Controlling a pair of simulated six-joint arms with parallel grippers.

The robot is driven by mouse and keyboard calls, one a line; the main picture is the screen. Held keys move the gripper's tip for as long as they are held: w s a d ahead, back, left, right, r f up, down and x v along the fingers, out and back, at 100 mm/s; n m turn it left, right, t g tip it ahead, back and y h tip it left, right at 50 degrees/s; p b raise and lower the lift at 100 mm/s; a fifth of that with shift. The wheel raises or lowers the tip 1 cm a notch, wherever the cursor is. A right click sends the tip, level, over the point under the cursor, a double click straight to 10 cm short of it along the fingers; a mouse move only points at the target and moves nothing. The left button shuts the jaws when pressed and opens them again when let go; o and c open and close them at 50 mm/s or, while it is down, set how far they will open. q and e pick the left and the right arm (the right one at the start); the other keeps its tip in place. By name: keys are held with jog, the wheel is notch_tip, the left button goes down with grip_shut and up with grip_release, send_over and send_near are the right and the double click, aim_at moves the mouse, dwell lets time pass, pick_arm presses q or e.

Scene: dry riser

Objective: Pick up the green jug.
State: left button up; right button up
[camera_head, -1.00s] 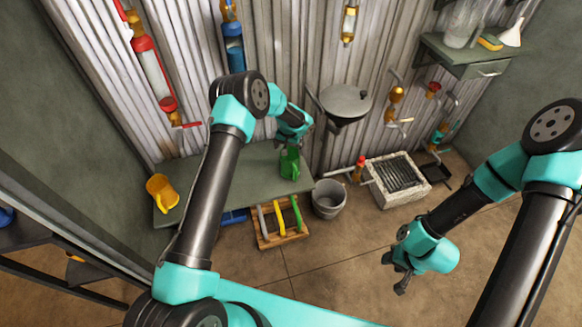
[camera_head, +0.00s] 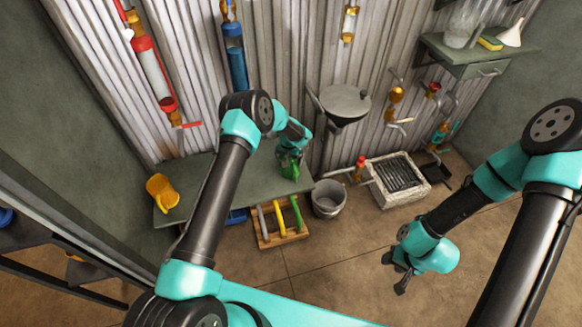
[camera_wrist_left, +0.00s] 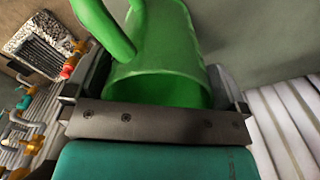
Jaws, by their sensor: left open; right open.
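The green jug (camera_head: 289,170) stands on the green-grey bench (camera_head: 240,185) near its right end. My left gripper (camera_head: 289,157) is down at the jug from above and hides its upper part in the head view. In the left wrist view the jug (camera_wrist_left: 165,55) fills the middle, with its open mouth toward the gripper and its handle at upper left. The left gripper's fingers (camera_wrist_left: 160,82) are open, one on each side of the jug. Whether they touch it I cannot tell. My right gripper (camera_head: 399,273) is open and empty above the floor, at right.
A yellow jug (camera_head: 162,192) stands at the bench's left end. A grey bucket (camera_head: 329,198) and a wooden crate (camera_head: 283,239) with coloured handles are on the floor beside the bench. A round-lidded basin (camera_head: 345,104) and pipework are on the corrugated wall behind.

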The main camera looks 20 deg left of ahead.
pick_arm(q)
jog(key=shift+f, duration=0.15)
dwell(0.3)
jog(key=c, duration=0.6)
jog(key=s+d+r, duration=0.1)
jog(key=s, duration=0.4)
jog(key=s+d+r, duration=0.2)
jog(key=s, duration=0.3)
jog(key=s+d+r, duration=0.1)
jog(key=s+r, duration=0.1)
jog(key=s, duration=0.3)
jog(key=shift+s+d, duration=0.15)
jog(key=shift+d, duration=0.15)
dwell(0.3)
